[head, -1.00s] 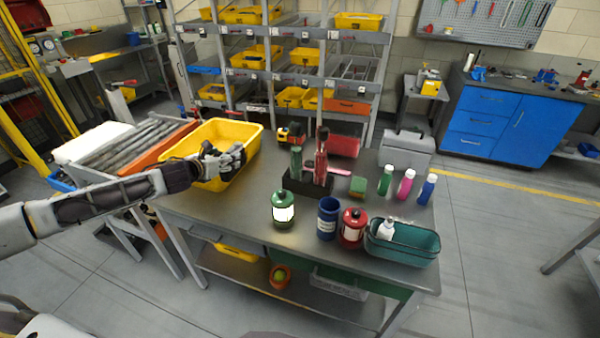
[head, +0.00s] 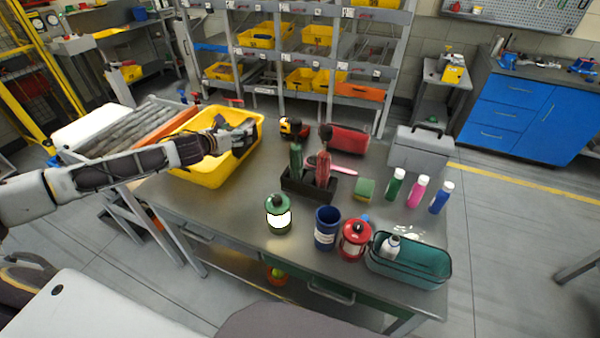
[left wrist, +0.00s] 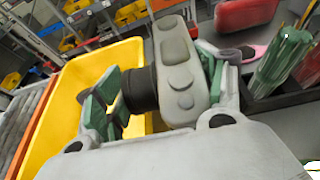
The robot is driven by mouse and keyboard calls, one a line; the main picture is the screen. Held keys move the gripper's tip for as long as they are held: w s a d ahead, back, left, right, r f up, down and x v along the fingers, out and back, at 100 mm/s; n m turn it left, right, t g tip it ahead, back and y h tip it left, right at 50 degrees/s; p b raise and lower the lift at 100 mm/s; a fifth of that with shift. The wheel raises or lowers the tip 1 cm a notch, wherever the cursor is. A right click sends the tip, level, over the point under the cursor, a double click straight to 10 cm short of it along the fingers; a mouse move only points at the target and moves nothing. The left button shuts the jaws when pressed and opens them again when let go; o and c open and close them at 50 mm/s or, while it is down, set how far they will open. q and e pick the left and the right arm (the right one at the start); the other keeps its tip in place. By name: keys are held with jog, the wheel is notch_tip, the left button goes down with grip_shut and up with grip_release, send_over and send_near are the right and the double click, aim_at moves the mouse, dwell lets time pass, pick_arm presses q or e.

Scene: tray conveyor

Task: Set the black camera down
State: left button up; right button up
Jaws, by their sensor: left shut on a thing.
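In the head view the camera (head: 244,136) is a small dark shape at the end of my left gripper (head: 232,138), over the right side of the yellow bin (head: 211,177). The bin (left wrist: 62,115) also shows beneath the gripper in the left wrist view. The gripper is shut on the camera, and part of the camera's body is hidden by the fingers. My right gripper is not in view.
On the grey table (head: 240,200) stand a black bottle holder (head: 296,186), a green lantern (head: 278,215), a blue cup (head: 326,230), a red lantern (head: 355,240) and a teal basket (head: 410,270). Bare table lies between the bin and the bottle holder.

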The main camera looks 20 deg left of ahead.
pick_arm(q)
jog(key=shift+r, duration=0.2)
jog(key=shift+f, duration=0.15)
notch_tip(320, 180, down, 14)
jog(key=shift+r+b, duration=0.25)
jog(key=shift+b, duration=0.2)
dwell(0.4)
dwell(0.4)
jog(key=shift+f, duration=2.15)
jog(key=shift+f, duration=0.1)
jog(key=o, duration=1.4)
jog(key=shift+s+f, duration=0.1)
